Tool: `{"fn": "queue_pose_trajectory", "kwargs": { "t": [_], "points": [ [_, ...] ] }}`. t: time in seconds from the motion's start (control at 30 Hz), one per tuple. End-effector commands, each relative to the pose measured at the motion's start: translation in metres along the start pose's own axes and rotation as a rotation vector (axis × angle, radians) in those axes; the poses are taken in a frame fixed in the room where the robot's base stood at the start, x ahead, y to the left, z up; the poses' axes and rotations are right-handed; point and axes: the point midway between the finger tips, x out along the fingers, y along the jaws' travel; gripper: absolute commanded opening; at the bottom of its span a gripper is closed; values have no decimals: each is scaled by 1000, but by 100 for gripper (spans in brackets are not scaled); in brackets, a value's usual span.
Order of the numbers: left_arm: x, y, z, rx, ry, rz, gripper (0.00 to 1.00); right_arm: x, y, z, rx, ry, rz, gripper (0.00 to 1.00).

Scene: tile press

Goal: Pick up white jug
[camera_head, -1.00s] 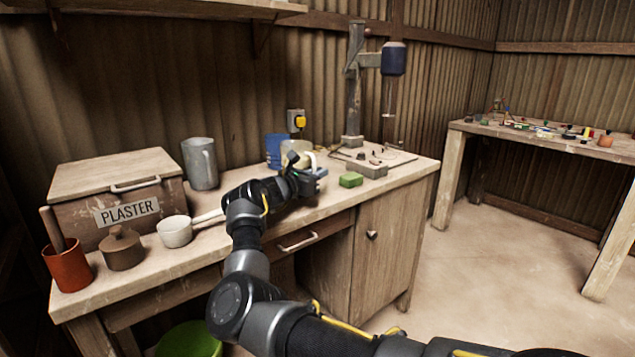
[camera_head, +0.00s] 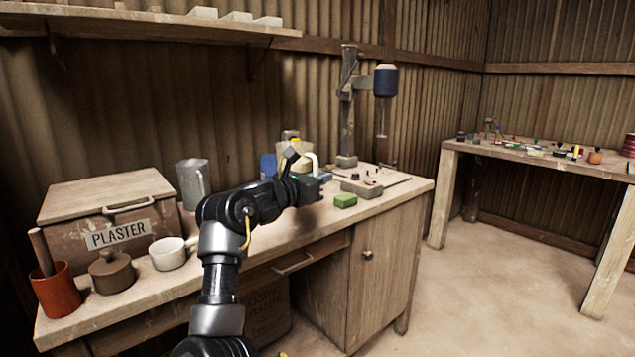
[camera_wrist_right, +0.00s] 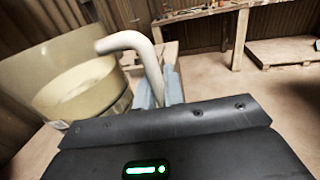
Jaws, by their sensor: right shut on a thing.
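In the right wrist view the jug's body (camera_wrist_right: 105,55) is at the left, with pale contents inside. In the head view my right gripper (camera_head: 298,168) hides part of the jug. My left gripper is not in view.
A blue cup (camera_head: 268,166) stands left of the jug. A grey pitcher (camera_head: 193,184), plaster box (camera_head: 75,199) and white pan (camera_head: 168,254) are further left. A green block (camera_head: 345,200) and the press (camera_head: 348,110) are to the right.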

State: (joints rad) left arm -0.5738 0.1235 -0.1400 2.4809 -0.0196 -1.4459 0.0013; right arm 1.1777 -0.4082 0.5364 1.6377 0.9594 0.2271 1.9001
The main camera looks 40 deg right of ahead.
Motion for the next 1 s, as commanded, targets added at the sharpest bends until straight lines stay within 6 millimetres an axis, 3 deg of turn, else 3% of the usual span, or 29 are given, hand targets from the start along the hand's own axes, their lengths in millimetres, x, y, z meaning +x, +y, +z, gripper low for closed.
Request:
{"fn": "queue_pose_trajectory", "kwargs": {
  "t": [0.4,1.0],
  "points": [
    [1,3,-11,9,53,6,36,-17,-21,14,4,-4,2,0],
    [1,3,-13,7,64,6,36,-23,-27,19,6,-4,45,0]
  ]
}}
